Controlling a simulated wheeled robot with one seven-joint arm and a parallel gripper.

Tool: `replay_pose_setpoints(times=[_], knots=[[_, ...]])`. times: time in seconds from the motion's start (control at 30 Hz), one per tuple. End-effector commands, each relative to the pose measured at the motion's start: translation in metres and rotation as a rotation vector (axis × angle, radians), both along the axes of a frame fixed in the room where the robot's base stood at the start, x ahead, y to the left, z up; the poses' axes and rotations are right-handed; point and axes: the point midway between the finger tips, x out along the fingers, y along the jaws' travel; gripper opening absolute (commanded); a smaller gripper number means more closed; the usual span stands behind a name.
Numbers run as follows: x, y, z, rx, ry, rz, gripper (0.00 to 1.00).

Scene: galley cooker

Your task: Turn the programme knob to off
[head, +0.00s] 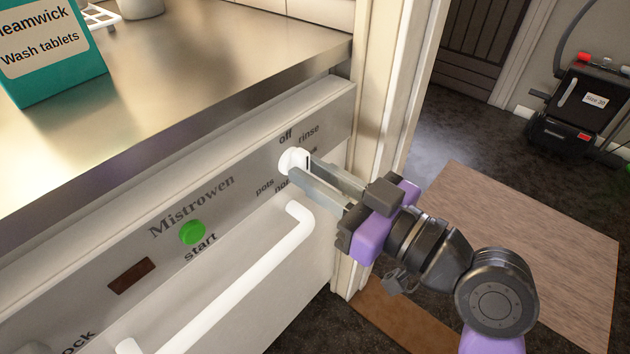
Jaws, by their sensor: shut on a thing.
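The programme knob (290,160) is white and sits at the right end of the grey control panel marked "Mistrowen". Around it I read "off" above, "rinse" at upper right and "pots" at lower left; other labels are partly hidden by my fingers. My gripper (302,167) is shut on the knob, with one grey finger on either side of it. Which label the knob points to I cannot tell.
A white bar handle (240,275) runs below the panel, close under my fingers. A green start button (192,232) and a dark display (132,275) are to the left. A teal tablets box (55,75) stands on the metal worktop (200,90). A door frame (385,110) rises on the right.

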Motion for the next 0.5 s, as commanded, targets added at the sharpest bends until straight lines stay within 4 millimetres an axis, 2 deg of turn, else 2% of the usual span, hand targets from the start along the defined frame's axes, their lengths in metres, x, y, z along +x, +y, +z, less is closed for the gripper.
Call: replay_pose_setpoints(times=[0.5], knots=[[-0.0002,0.0004,-0.002,-0.033,-0.035,0.002,0.0]])
